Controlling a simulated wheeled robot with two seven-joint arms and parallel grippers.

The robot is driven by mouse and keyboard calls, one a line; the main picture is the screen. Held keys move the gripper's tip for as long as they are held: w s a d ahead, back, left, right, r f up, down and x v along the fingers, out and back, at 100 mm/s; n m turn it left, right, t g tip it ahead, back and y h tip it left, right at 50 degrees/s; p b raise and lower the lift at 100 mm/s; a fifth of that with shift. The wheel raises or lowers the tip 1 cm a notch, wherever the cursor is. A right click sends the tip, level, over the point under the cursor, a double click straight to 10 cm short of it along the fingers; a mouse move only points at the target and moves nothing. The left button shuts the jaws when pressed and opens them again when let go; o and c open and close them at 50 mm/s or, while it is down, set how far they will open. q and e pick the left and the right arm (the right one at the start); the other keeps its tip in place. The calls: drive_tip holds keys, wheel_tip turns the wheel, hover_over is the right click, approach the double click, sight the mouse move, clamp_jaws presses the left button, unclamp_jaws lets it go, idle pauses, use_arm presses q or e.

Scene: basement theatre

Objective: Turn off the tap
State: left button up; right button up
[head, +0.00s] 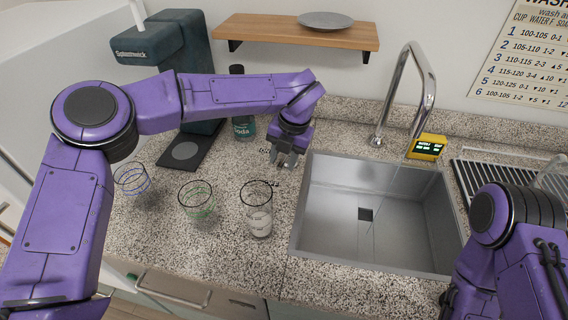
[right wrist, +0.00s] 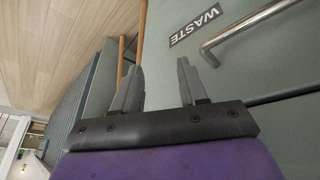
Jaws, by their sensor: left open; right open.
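The chrome tap (head: 421,80) stands behind the steel sink (head: 324,240) in the head view, its neck arching up and forward over the basin. A thin, faint stream of water seems to fall from its spout toward the drain. I cannot make out the tap's lever clearly. My left gripper (head: 283,163) is open and empty, pointing down above the counter at the sink's left back corner, apart from the tap. My right gripper (right wrist: 159,68) is open and empty in the right wrist view, in front of a grey-green cabinet front; its fingers are out of the head view.
A yellow display box (head: 427,147) sits right of the tap. Several glasses, including one with pale contents (head: 259,222), stand left of the sink. A soda bottle (head: 243,128) is behind my left arm. A bar handle (right wrist: 245,32) sticks out beside the WASTE label.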

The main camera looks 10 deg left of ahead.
use_arm(q)
drive_tip(key=shift+s+r, duration=0.25)
drive_tip(key=shift+r, duration=0.05)
drive_tip(key=shift+s+r, duration=0.15)
drive_tip(key=shift+s, duration=0.15)
drive_tip(key=shift+c, duration=1.3)
drive_tip(key=shift+s, duration=0.1)
clamp_jaws()
use_arm(e)
drive_tip(key=shift+s+r, duration=0.25)
drive_tip(key=shift+s, duration=0.15)
use_arm(q)
drive_tip(key=shift+d+n, duration=0.55)
drive_tip(key=shift+n, duration=0.25)
use_arm(e)
drive_tip(key=shift+f, duration=0.1)
